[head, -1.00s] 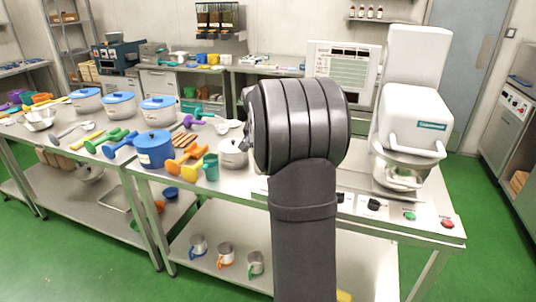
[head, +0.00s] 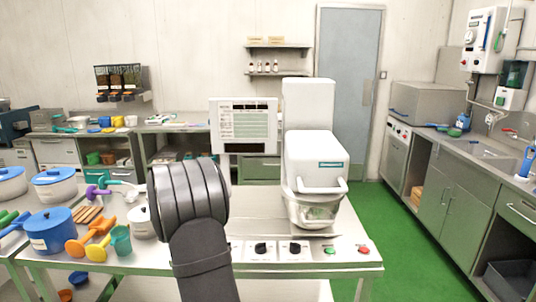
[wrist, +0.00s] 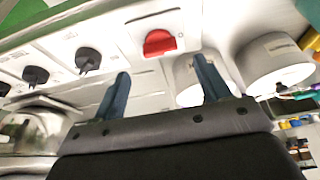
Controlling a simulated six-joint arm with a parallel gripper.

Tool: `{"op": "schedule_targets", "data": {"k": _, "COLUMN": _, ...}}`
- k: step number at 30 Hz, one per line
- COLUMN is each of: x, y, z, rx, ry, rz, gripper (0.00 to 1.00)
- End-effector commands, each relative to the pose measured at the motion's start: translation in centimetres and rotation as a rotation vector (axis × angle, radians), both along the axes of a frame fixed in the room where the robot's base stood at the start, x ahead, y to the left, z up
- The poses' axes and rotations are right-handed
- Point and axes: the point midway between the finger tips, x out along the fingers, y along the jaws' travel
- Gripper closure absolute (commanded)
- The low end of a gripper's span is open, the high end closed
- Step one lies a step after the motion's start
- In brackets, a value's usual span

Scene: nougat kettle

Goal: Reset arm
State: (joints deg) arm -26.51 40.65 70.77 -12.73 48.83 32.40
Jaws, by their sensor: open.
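My arm (head: 200,215) rises in front of the steel table in the head view, and its dark ribbed joint hides my gripper there. In the wrist view my gripper (wrist: 161,67) shows two blue fingers spread apart with nothing between them. Beyond the fingers is a white control panel with a red switch (wrist: 159,42) and black knobs (wrist: 88,60). The white mixing machine (head: 316,160) with its bowl (head: 313,210) stands on the table to the right of my arm.
A blue pot (head: 50,232), a teal cup (head: 121,240) and orange and purple tools crowd the table left of my arm. Green (head: 330,250) and red (head: 364,250) buttons sit at its front right. Green floor (head: 420,245) is clear to the right.

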Motion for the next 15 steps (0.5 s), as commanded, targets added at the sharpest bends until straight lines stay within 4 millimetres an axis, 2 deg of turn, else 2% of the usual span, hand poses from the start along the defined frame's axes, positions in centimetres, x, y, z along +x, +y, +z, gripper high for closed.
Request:
{"op": "schedule_targets", "data": {"k": 1, "x": 0.4, "y": 0.0, "z": -1.1, "rx": -0.001, "ry": 0.002, "rz": 0.0, "gripper": 0.31}}
{"op": "schedule_targets", "data": {"k": 7, "x": 1.6, "y": 0.0, "z": -4.2, "rx": -0.001, "ry": 0.002, "rz": 0.0, "gripper": 0.31}}
{"op": "schedule_targets", "data": {"k": 15, "x": 2.4, "y": 0.1, "z": -5.8, "rx": 0.001, "ry": -0.001, "rz": -0.002, "gripper": 0.31}}
